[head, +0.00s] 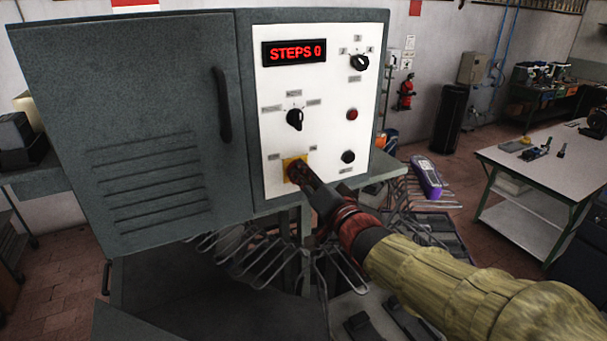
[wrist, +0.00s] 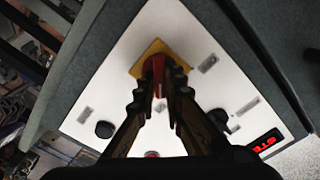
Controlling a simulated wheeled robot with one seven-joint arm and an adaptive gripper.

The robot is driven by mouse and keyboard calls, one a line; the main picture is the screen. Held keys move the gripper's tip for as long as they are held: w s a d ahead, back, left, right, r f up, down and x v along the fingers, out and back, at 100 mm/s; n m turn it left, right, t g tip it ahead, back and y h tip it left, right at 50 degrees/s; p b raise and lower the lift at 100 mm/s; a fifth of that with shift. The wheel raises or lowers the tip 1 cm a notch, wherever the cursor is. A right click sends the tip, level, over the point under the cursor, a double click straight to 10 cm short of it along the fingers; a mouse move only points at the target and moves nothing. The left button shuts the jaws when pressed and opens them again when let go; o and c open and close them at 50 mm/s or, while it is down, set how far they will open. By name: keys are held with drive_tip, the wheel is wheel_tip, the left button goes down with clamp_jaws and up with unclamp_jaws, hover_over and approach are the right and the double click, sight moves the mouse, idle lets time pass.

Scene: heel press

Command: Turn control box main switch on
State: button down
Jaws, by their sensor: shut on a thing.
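The control box (head: 262,120) is grey with a white front panel. Its main switch, a red knob (wrist: 157,66) on a yellow square plate, sits at the panel's lower left. The yellow plate (head: 287,160) shows in the head view and also in the wrist view (wrist: 147,57). My gripper (head: 300,172) reaches in from the lower right and covers most of the knob in the head view. In the wrist view my gripper (wrist: 158,85) has its fingertips closed around the red knob. The red display (head: 294,51) reads STEPS 0.
The panel also carries black selector knobs (head: 294,119), a red button (head: 352,114) and a black button (head: 348,157). The closed grey door (head: 150,110) with a handle is to the left. Wire racks (head: 265,255) lie below the box. A workbench (head: 545,165) stands at the right.

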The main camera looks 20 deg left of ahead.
drive_tip(key=c, duration=1.9)
unclamp_jaws()
drive_tip(key=v, duration=1.2)
drive_tip(key=shift+w, duration=0.1)
